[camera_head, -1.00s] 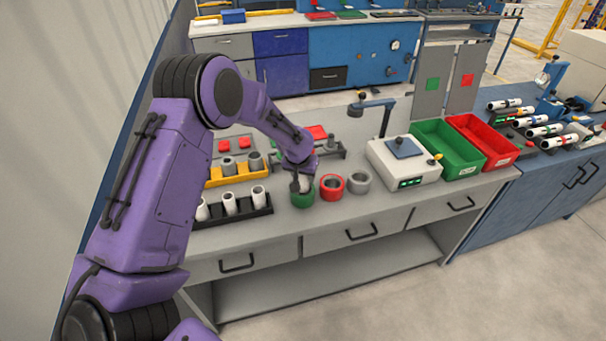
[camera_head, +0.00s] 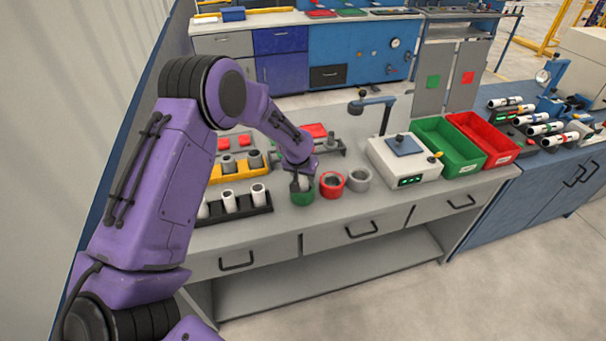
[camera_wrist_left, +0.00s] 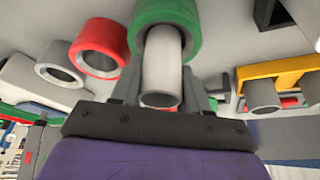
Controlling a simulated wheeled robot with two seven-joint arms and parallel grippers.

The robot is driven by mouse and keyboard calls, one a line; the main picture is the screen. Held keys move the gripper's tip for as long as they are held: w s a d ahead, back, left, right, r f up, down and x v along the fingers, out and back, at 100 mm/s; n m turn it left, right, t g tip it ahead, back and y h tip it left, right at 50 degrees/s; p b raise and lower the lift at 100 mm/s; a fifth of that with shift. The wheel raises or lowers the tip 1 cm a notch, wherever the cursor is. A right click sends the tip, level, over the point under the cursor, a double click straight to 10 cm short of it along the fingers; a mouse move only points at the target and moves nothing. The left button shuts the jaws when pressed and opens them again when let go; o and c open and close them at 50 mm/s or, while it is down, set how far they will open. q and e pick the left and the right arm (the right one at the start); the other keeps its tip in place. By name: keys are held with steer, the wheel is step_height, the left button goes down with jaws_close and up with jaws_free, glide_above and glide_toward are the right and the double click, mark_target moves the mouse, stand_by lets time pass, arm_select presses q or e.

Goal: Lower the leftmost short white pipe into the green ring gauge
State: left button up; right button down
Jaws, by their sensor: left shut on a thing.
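My left gripper (camera_head: 301,184) is directly over the green ring gauge (camera_head: 302,198) on the grey bench. In the left wrist view, my left gripper (camera_wrist_left: 164,84) is shut on a short white pipe (camera_wrist_left: 162,75), one finger on each side. The pipe's far end is within the outline of the green ring (camera_wrist_left: 190,22), which shows around it on both sides. How deep the pipe sits in the ring is hard to tell. Several white pipes (camera_head: 229,203) stand in a black rack to the left. My right gripper is not in view.
A red ring (camera_head: 331,186) and a grey ring (camera_head: 359,180) stand close to the right of the green one. A yellow rack (camera_head: 232,175) with grey pieces is behind the black rack. A white device (camera_head: 403,163) is farther right. The bench front is clear.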

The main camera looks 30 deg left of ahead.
arm_select(q)
steer(key=o, duration=1.1)
steer(key=b+v, duration=0.1)
steer(key=v, duration=0.9)
steer(key=shift+r+b, duration=0.25)
steer(key=shift+b, duration=0.1)
steer(key=shift+s, duration=0.1)
